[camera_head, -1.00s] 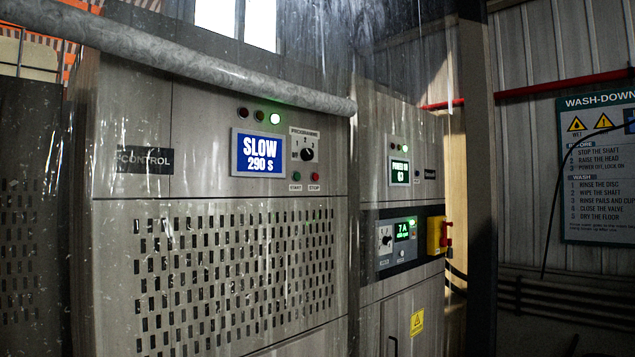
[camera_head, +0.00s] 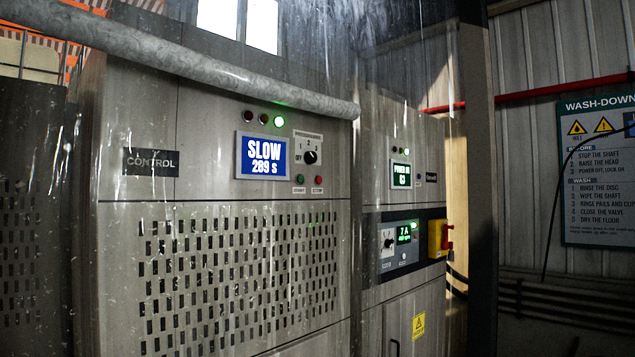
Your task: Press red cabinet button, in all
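The control cabinet (camera_head: 150,190) stands at the left and centre, a grey metal front with a vented lower panel. Its small red button (camera_head: 318,179) sits at the right, below the programme knob (camera_head: 310,158), beside a green button (camera_head: 298,180). The blue display (camera_head: 263,158) left of them reads SLOW 289 S. My gripper is not in view, and nothing visible touches the red button.
A second cabinet at the right has a power display (camera_head: 401,175) and a yellow-and-red switch (camera_head: 438,239). A dark post (camera_head: 480,180) and a wash-down sign (camera_head: 600,170) stand further right.

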